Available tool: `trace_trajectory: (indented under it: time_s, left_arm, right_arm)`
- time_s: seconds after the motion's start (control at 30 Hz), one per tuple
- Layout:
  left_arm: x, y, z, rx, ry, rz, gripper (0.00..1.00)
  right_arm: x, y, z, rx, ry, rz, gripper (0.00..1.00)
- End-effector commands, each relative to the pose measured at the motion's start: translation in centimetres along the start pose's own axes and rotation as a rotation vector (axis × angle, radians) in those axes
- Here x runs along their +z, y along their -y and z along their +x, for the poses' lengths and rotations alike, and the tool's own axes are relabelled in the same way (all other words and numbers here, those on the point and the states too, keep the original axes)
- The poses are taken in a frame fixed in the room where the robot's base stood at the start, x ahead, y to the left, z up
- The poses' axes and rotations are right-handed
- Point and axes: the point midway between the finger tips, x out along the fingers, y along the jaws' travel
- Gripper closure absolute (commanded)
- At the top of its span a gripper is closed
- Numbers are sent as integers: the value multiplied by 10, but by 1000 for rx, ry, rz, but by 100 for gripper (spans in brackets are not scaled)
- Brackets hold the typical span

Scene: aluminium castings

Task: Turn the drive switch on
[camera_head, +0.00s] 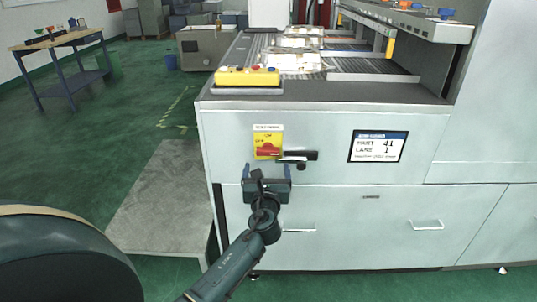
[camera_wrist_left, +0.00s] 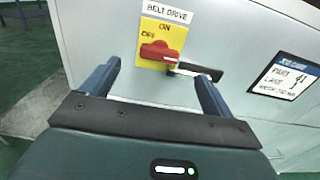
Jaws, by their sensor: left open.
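The drive switch is a red rotary knob (camera_head: 268,152) on a yellow plate (camera_head: 267,139), set in the pale front panel of the machine. In the left wrist view the red knob (camera_wrist_left: 157,54) lies level, towards the word OFF at its left; ON is printed above it. The label BELT DRIVE (camera_wrist_left: 167,13) is over the plate. My left gripper (camera_head: 267,169) is open and empty, just below the switch in the head view. In the left wrist view its two fingers stand on either side of the knob, apart from it. My right gripper is not in view.
A black lever (camera_wrist_left: 195,70) sits close at the knob's right. A display (camera_head: 378,146) is further right. A yellow control box (camera_head: 247,76) stands on the machine's top edge. Drawer handles (camera_head: 427,225) stick out low on the panel. A workbench (camera_head: 60,45) stands far left.

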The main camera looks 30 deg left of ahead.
Motion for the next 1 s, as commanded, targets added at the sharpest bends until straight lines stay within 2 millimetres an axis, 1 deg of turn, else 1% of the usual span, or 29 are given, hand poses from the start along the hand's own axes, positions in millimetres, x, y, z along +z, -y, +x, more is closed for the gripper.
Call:
trace_trajectory:
  time_s: [0.03, 0.2, 0.3, 0.4, 0.5, 0.6, 0.87, 1.0]
  left_arm:
    - [1, 0, 12, 1, 2, -1, 13]
    - [-1, 0, 48, 1, 0, -4, 13]
    - [-1, 0, 66, 0, 0, -3, 13]
    - [-1, 0, 79, 0, 0, -4, 13]
    - [-1, 0, 87, 0, -1, -5, 13]
    - [-1, 0, 91, -2, -1, -5, 13]
    - [0, 0, 92, -2, -2, -5, 13]
    - [0, 0, 92, -2, -2, -5, 23]
  right_arm:
    - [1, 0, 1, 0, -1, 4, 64]
    - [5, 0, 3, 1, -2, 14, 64]
    - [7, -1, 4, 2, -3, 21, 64]
    - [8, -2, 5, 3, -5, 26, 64]
    - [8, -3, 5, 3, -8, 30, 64]
    - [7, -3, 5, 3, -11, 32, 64]
    - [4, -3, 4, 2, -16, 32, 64]
    - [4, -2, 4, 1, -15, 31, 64]
